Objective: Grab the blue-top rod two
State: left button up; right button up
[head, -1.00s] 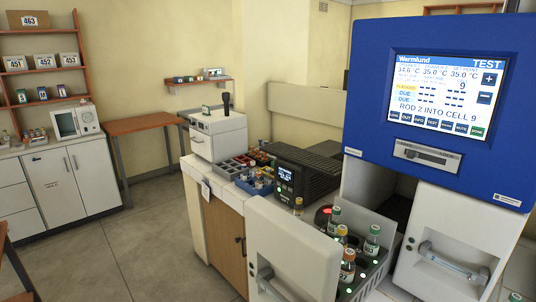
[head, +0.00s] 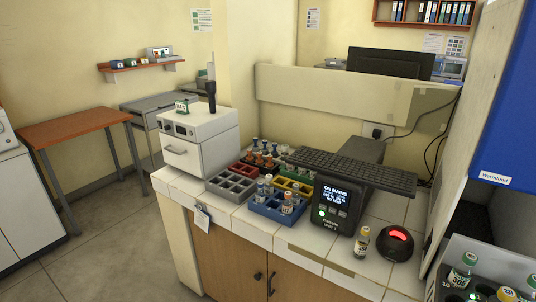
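I cannot single out a blue-top rod marked two. Small dark-topped or bluish upright pieces (head: 275,148) stand among the colored trays on the tiled counter, too small to read. A blue tray (head: 272,212) at the counter's front holds a few small bottles with pale or orange parts. Beside it are a grey tray (head: 232,186) with mostly empty compartments, a red tray (head: 243,167) and a yellow tray (head: 303,188). Neither of my grippers is in view.
A black unit with a lit screen (head: 335,203) and a keyboard (head: 350,169) stand right of the trays. A small bottle (head: 361,243) and a red-lit black dome (head: 397,243) are near the front edge. Green-capped bottles (head: 462,271) stand lower right. A white box (head: 201,140) is left.

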aim_at(265, 151)
jog(key=i+j+z, duration=0.2)
jog(key=j+z, duration=0.2)
jog(key=i+j+z, duration=0.1)
jog(key=z, duration=0.3)
jog(key=i+j+z, duration=0.1)
jog(key=j+z, duration=0.5)
jog(key=z, duration=0.2)
